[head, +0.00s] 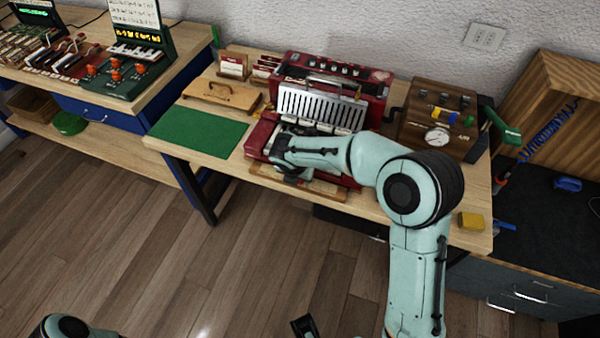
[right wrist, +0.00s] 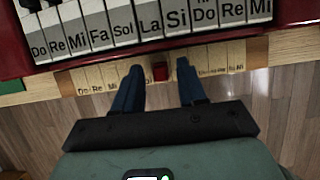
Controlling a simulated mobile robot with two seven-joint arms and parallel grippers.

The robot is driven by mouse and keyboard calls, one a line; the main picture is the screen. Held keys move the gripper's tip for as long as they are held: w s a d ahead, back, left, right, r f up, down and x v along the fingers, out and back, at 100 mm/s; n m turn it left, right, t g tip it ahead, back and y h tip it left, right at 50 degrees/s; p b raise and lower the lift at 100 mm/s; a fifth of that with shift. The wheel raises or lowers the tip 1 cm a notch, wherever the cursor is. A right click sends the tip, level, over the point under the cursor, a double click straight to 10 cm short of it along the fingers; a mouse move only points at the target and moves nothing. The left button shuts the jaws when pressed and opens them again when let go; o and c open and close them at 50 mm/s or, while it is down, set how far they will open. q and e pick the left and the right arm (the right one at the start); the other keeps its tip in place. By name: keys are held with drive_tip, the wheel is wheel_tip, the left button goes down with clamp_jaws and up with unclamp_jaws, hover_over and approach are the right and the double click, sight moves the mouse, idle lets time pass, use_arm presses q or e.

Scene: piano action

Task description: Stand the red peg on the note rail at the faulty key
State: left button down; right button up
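The red peg (right wrist: 160,71) is at the note rail (right wrist: 97,80), below the large La and Si keys. My right gripper (right wrist: 160,78) is open around it in the right wrist view, with a gap on each side. I cannot tell whether the peg touches the rail, and its exact slot is partly hidden by the fingers. The labelled keys (right wrist: 98,30) of the red instrument run above the rail. In the head view my right gripper (head: 290,172) is over the instrument's front. A dark part at the bottom edge appears to be my left gripper (head: 305,326); its fingers are unclear.
A green mat (head: 200,131) lies left of the red instrument (head: 375,85). A wooden box with a gauge (head: 437,136) stands to its right. A yellow block (head: 471,221) is near the table's front right edge. A wooden board with handle (head: 222,95) lies behind the mat.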

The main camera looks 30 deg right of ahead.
drive_tip(key=shift+r, duration=0.1)
drive_tip(key=shift+a+r, duration=0.1)
drive_tip(key=shift+r, duration=0.2)
drive_tip(key=p+v, duration=0.2)
drive_tip(key=v, duration=0.9)
drive_tip(key=s+a+f+m+g+y, duration=0.1)
drive_tip(key=s+a+f+m+y, duration=0.2)
drive_tip(key=f, duration=0.5)
drive_tip(key=s+a+f+m+g+y, duration=0.1)
drive_tip(key=s+a+f+m+g, duration=0.2)
drive_tip(key=f, duration=0.6)
drive_tip(key=s+a+f+m+y, duration=0.2)
drive_tip(key=s+f+m, duration=0.3)
drive_tip(key=f, duration=0.3)
drive_tip(key=s+a+f+m, duration=0.1)
drive_tip(key=s+f+m, duration=0.6)
drive_tip(key=s+m, duration=0.2)
drive_tip(key=s+a+f+m+y, duration=0.1)
drive_tip(key=s+f+m, duration=0.5)
drive_tip(key=s+m, duration=0.4)
drive_tip(key=shift+s+f, duration=0.2)
drive_tip(key=shift+f, duration=0.2)
